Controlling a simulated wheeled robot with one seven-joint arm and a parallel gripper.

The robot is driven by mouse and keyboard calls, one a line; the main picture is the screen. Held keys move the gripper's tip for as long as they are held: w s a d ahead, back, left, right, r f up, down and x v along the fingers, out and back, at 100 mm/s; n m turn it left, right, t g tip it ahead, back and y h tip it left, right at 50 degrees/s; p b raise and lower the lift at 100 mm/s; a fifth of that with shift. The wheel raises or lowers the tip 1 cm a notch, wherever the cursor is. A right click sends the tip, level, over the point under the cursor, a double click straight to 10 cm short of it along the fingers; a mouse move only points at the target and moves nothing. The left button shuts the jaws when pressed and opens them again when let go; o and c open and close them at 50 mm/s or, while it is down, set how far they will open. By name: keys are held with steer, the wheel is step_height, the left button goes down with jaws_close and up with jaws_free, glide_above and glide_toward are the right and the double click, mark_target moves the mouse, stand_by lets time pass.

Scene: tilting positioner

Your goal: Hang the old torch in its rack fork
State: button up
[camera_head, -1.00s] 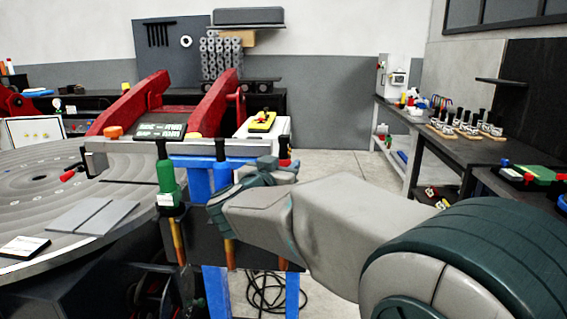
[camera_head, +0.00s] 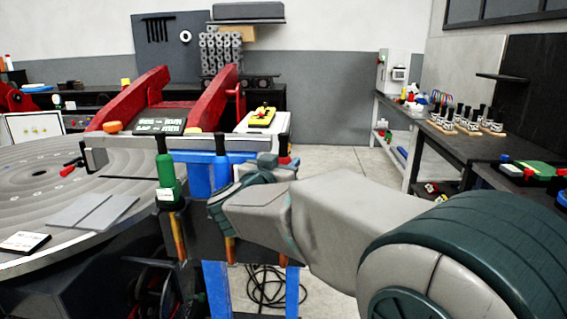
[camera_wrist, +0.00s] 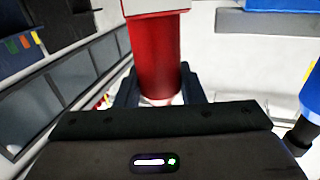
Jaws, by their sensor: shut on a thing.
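My gripper (camera_wrist: 158,95) is shut on a red torch (camera_wrist: 158,55), which has a pale band at the top of the wrist view. In the head view only the red and black top of this torch (camera_head: 284,148) shows, past my gripper (camera_head: 268,162). My wrist hides the rest. A green torch (camera_head: 167,182) and a blue torch (camera_head: 222,165) hang upright in the dark rack (camera_head: 205,236) left of my gripper, copper-coloured ends below. Whether the red torch touches a fork is hidden.
The round grooved positioner table (camera_head: 100,185) lies at left with a grey plate (camera_head: 92,210) on it. Red clamp arms (camera_head: 130,98) stand behind the rack. A cable coil (camera_head: 268,285) lies on the floor below. A workbench (camera_head: 425,130) stands at right.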

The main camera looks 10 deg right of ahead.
stand_by(0.3)
steer(key=o, duration=1.1)
steer(key=shift+s, duration=0.1)
steer(key=shift+c, duration=0.2)
steer(key=shift+f, duration=0.2)
steer(key=v, duration=1.3)
steer(key=w+a+n+t+y, duration=0.3)
steer(key=a+n+y, duration=0.15)
steer(key=y, duration=0.45)
steer(key=s+d+f+n+g+y+p, duration=0.3)
steer(key=s+d+f+n+g+y, duration=0.15)
steer(key=s+f+g, duration=0.75)
steer(key=s+d+f+m+g+h, duration=0.2)
steer(key=s+d+f+g+h, duration=0.1)
steer(key=s+d+f, duration=0.3)
steer(key=shift+s+d, duration=0.85)
